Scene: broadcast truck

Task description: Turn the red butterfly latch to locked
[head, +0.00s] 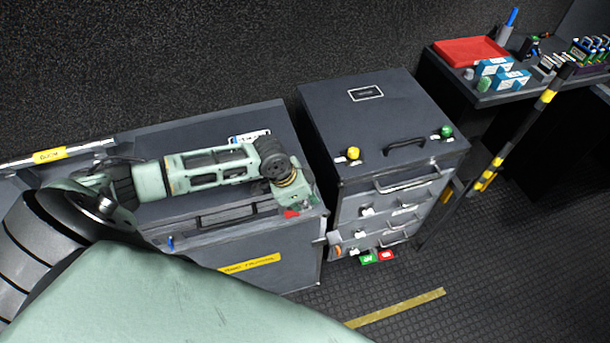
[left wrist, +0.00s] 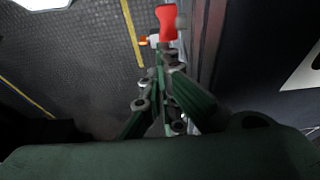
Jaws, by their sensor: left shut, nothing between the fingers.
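The red butterfly latch (left wrist: 167,22) shows at the top of the left wrist view, just beyond my fingertips. In the head view it shows as a small red piece (head: 291,213) at the front upper edge of the dark case (head: 222,272) with a yellow label. My left gripper (left wrist: 164,58) is shut with nothing between its fingers. In the head view the left gripper (head: 306,203) is above and beside the latch, at the case's right front corner, mostly hidden by my wrist. I cannot tell whether the fingertips touch the latch. My right gripper is not in view.
A dark drawer cabinet (head: 384,122) with a yellow knob (head: 353,153) and a green knob (head: 446,131) stands close to the right. A blue latch (head: 171,243) is on the case's left. A desk with a red tray (head: 470,51) is at far right. Floor in front is clear.

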